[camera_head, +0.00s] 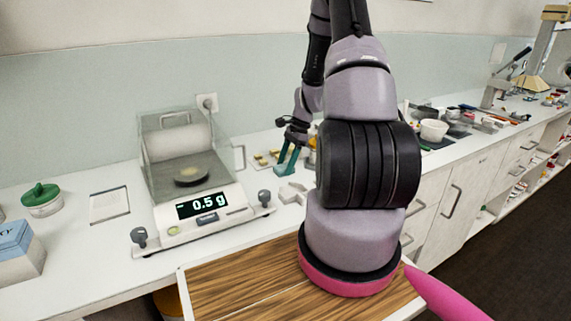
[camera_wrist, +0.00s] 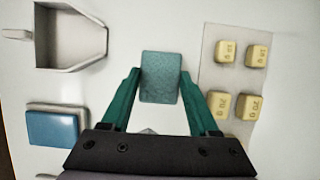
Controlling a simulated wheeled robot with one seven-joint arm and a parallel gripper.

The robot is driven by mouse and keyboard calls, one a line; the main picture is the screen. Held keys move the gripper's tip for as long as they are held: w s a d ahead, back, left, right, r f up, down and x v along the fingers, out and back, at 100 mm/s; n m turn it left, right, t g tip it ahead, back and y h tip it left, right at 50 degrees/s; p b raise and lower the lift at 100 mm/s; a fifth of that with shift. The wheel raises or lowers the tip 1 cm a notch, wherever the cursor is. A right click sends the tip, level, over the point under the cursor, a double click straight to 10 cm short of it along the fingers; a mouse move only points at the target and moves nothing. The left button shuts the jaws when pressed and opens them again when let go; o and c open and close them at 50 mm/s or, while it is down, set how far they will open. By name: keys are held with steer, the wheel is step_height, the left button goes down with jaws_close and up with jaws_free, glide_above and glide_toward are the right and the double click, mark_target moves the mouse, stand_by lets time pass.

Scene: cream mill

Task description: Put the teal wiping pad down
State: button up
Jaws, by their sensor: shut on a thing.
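The teal wiping pad (camera_wrist: 160,78) is a flat, speckled rectangle between the teal fingers of my gripper (camera_wrist: 160,75) in the wrist view. My gripper is shut on it, one finger along each side edge. The white counter lies behind the pad, and I cannot tell whether the pad touches it. In the head view my gripper (camera_head: 287,164) is small, low over the counter to the right of the balance. The pad is hard to tell apart from the teal fingers there.
Yellow weights (camera_wrist: 256,54) sit on a grey plate (camera_wrist: 237,80) right of the pad. A grey scoop-like tray (camera_wrist: 70,67) and a blue-topped block (camera_wrist: 53,127) lie left. A wooden-topped surface (camera_head: 235,285) is in front.

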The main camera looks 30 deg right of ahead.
steer(key=o, duration=1.2)
steer(key=v, duration=1.2)
steer(key=s+a+r+n+t+h, duration=0.1)
steer(key=a+r+n, duration=0.3)
steer(key=r, duration=0.6)
steer(key=s+a+r+n+t, duration=0.3)
steer(key=s+a+r+n, duration=0.1)
steer(key=s+a+r, duration=0.3)
steer(key=s+a+r+n+t+h, duration=0.1)
steer(key=s+a+r+n+t, duration=0.2)
steer(key=s+r, duration=0.8)
steer(key=shift+s+a+n+h, duration=0.35)
steer(key=shift+a+n, duration=0.85)
steer(key=shift+a, duration=1.1)
steer(key=shift+r, duration=0.1)
